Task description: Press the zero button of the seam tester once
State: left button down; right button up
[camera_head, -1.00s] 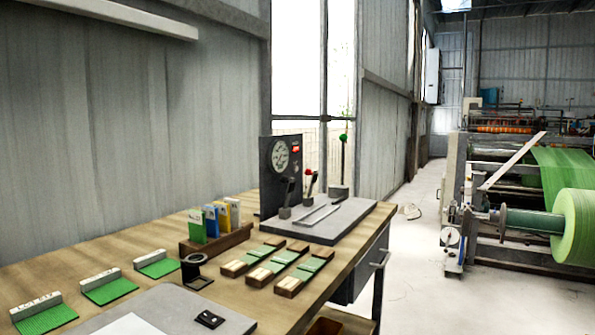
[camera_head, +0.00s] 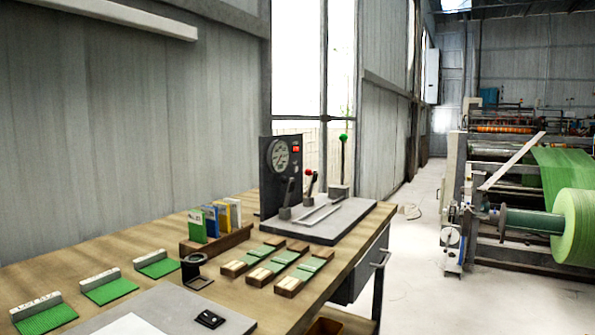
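The seam tester stands at the far end of the wooden bench. It has a dark upright panel (camera_head: 267,205) with a round dial (camera_head: 279,155) and a small red-lit display (camera_head: 296,149). Its grey base plate (camera_head: 340,222) carries upright levers, one with a red knob (camera_head: 308,172) and one with a green knob (camera_head: 343,137). I cannot pick out the zero button for certain at this size. Neither of my grippers is in view.
On the bench (camera_head: 150,249) are several green sample swatches (camera_head: 110,291), wooden strips with green pieces (camera_head: 282,263), a rack of coloured cards (camera_head: 217,238), a black ring stand (camera_head: 196,270) and a grey board (camera_head: 175,307). Open floor (camera_head: 410,270) lies right of the bench, before a machine with a green roll (camera_head: 577,228).

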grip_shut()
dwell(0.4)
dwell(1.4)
